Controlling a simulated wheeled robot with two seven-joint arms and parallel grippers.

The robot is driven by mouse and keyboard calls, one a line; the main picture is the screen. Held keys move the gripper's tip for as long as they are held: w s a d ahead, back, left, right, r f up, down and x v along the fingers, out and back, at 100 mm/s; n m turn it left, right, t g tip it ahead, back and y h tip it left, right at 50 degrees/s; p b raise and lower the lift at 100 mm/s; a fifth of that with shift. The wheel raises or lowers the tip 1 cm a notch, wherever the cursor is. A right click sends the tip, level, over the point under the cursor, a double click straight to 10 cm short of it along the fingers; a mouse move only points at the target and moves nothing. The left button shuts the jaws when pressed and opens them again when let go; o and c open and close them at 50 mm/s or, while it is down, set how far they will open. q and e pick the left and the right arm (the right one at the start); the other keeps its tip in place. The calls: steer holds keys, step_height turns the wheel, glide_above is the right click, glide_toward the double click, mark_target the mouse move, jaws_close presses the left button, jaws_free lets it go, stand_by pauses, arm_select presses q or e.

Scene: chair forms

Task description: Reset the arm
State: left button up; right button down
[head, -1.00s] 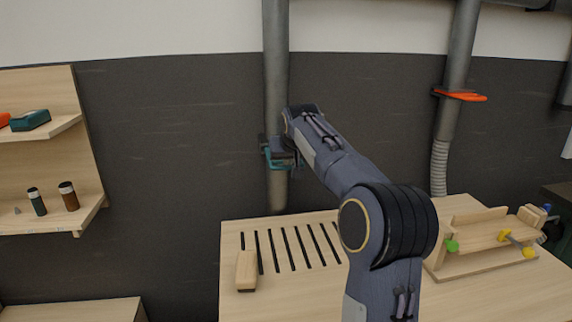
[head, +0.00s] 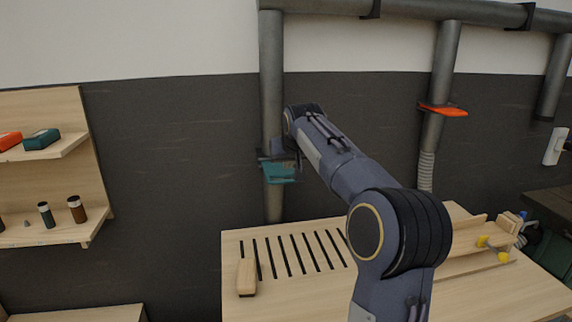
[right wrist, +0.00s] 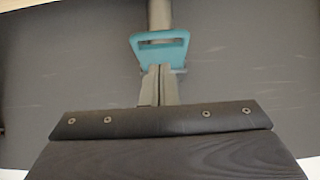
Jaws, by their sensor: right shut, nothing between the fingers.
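My right arm (head: 345,170) reaches up and forward in the head view. My right gripper (head: 287,150) is at its far end, partly hidden by the wrist, close to the teal slide gate (head: 281,174) on a grey vertical pipe (head: 272,75). In the right wrist view the gripper's fingers (right wrist: 159,72) are shut together and empty. Their tips overlap the lower edge of the teal slotted handle (right wrist: 160,42); I cannot tell whether they touch it. My left gripper is out of view.
A slotted wooden bench top (head: 300,285) with a wooden block (head: 247,277) lies below. A wooden jig with yellow knobs (head: 503,257) is at right. An orange gate (head: 443,111) is on another pipe. Shelves (head: 45,235) hold bottles at left. The dark wall between is clear.

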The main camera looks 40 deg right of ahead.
steer(key=shift+s+a+r, duration=0.1)
steer(key=shift+s+r, duration=0.05)
steer(key=shift+r, duration=0.15)
steer(key=shift+s, duration=0.1)
steer(key=s+a+f+n+y, duration=0.1)
steer(key=s+a+f+y, duration=0.1)
steer(key=s+a+f, duration=0.4)
steer(key=s+a+f+n+g+y, duration=0.1)
steer(key=s+a+f+y, duration=0.2)
steer(key=s+a, duration=1.1)
steer(key=s+a+f+n+g+y, duration=0.1)
steer(key=s+a+f+n+y, duration=0.1)
steer(key=s+a+f, duration=0.8)
steer(key=shift+s+y, duration=0.5)
steer(key=shift+s, duration=0.55)
